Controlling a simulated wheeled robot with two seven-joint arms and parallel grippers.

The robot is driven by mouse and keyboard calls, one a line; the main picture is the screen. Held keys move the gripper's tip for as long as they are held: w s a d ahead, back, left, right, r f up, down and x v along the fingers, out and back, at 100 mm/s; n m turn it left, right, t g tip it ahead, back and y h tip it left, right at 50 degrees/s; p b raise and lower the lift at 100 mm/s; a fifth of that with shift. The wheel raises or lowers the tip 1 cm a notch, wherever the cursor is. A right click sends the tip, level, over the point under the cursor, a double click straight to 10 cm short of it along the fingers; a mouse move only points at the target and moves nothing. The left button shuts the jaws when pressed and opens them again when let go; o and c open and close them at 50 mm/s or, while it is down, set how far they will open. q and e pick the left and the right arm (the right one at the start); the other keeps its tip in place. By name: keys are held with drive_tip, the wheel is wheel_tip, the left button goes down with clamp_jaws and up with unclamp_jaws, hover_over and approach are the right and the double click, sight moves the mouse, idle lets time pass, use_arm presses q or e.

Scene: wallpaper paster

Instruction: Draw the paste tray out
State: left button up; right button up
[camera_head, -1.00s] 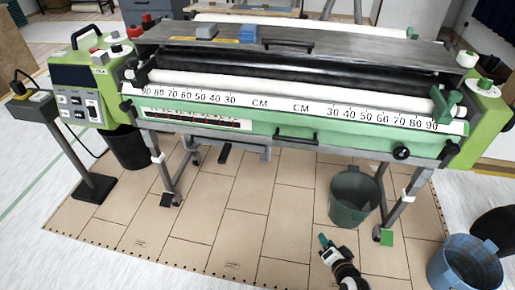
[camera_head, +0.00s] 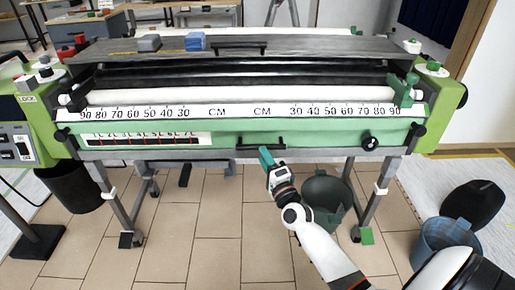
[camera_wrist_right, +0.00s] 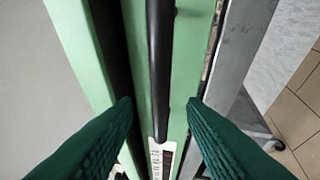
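The paste tray (camera_head: 325,139) is the long green front of the pasting machine, below the white centimetre scale. It sits flush under the scale. Its black bar handle (camera_head: 248,147) is at the middle of the front. My right gripper (camera_head: 266,158) is just below and in front of this handle. In the right wrist view, the handle (camera_wrist_right: 160,60) runs between the two dark green fingers of my right gripper (camera_wrist_right: 160,118). The fingers are apart, with gaps on both sides of the bar. My left gripper is out of view.
A dark green bucket (camera_head: 324,190) stands on the floor below the tray, beside my right arm. A blue bin (camera_head: 446,245) and a black bin stand at the right. The machine's metal legs are left and right. The tiled floor (camera_head: 215,240) in front is mostly clear.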

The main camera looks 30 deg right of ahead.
drive_tip(key=x, duration=0.4)
drive_tip(key=shift+w, duration=0.4)
clamp_jaws()
